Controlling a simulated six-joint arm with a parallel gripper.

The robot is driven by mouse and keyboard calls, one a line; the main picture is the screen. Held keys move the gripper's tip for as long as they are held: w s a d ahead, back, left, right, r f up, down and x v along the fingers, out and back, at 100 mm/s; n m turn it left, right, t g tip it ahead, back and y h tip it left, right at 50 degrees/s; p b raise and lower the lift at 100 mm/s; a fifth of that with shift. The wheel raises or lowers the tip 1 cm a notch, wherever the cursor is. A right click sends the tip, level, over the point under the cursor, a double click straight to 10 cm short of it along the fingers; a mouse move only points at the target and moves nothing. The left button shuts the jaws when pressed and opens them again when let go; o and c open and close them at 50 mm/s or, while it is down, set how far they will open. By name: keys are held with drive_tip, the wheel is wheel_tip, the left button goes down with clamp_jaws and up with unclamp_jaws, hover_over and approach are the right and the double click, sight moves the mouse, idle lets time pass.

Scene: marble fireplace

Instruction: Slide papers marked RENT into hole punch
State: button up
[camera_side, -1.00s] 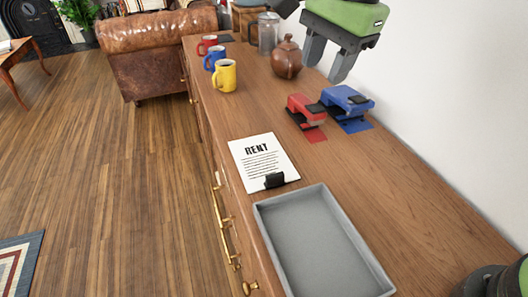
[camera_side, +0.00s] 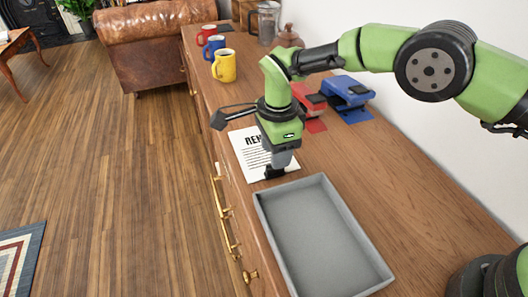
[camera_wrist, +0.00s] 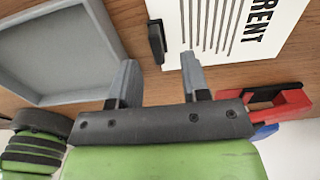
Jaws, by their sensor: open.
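The papers marked RENT (camera_side: 248,158) lie flat on the wooden sideboard, with a black clip (camera_side: 274,172) at their near edge. In the wrist view the RENT papers (camera_wrist: 238,28) are at the top right and the black clip (camera_wrist: 156,40) stands at their left edge. My gripper (camera_wrist: 157,75) is open and empty, its two grey fingers on either side of the clip's line but short of it. In the side view my gripper hangs over the papers' right part and hides some of it. The red hole punch (camera_side: 308,98) and blue hole punch (camera_side: 346,92) stand behind my wrist.
A grey tray (camera_side: 262,219) sits in front of the papers. Yellow (camera_side: 224,66), blue (camera_side: 214,46) and red (camera_side: 206,38) mugs, a brown teapot (camera_side: 288,37) and a glass press (camera_side: 264,22) stand farther back. The wall bounds the right side.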

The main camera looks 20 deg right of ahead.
sight(255, 162)
wheel_tip(255, 162, down, 4)
drive_tip(key=shift+s+f, duration=0.1)
drive_tip(key=shift+s, duration=0.05)
clamp_jaws()
